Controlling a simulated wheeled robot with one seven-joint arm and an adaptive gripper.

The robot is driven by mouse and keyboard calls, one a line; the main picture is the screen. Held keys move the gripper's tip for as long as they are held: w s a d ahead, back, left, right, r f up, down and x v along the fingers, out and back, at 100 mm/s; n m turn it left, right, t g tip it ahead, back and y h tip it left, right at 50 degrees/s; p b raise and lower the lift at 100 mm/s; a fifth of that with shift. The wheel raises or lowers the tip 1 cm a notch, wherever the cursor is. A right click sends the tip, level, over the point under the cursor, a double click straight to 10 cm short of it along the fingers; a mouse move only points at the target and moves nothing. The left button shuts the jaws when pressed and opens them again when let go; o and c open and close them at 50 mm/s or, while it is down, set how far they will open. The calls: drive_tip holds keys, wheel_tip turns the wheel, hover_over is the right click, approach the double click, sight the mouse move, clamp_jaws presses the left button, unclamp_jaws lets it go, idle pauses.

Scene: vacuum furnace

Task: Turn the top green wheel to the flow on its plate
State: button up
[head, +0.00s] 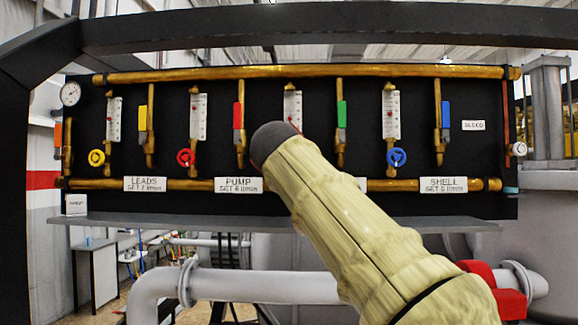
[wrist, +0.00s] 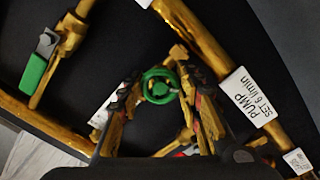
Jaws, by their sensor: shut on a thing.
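The green wheel (wrist: 160,85) shows in the wrist view between the two fingers of my gripper (wrist: 160,90), which is shut on it. In the head view the wheel is hidden behind my arm, and the dark end of my gripper (head: 274,140) covers that spot. A white flow gauge (head: 292,112) with a red mark stands just above in the head view; its reading is too small to tell. The name plate (head: 362,184) between PUMP and SHELL is almost wholly covered by my arm, so its set flow is not legible.
Other wheels are yellow (head: 96,158), red (head: 185,158) and blue (head: 397,157). A red lever (head: 239,115) and a green lever (head: 341,114) stand on either side of the gauge. The PUMP plate (wrist: 246,97) reads set 6. A grey ledge (head: 200,220) runs below the panel.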

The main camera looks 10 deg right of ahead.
drive_tip(key=shift+w+f+m, duration=0.1)
drive_tip(key=shift+f+m, duration=0.1)
drive_tip(key=shift+m, duration=0.4)
drive_tip(key=shift+b, duration=0.35)
drive_tip(key=o, duration=1.2)
drive_tip(key=shift+r, duration=0.15)
drive_tip(key=v, duration=1.2)
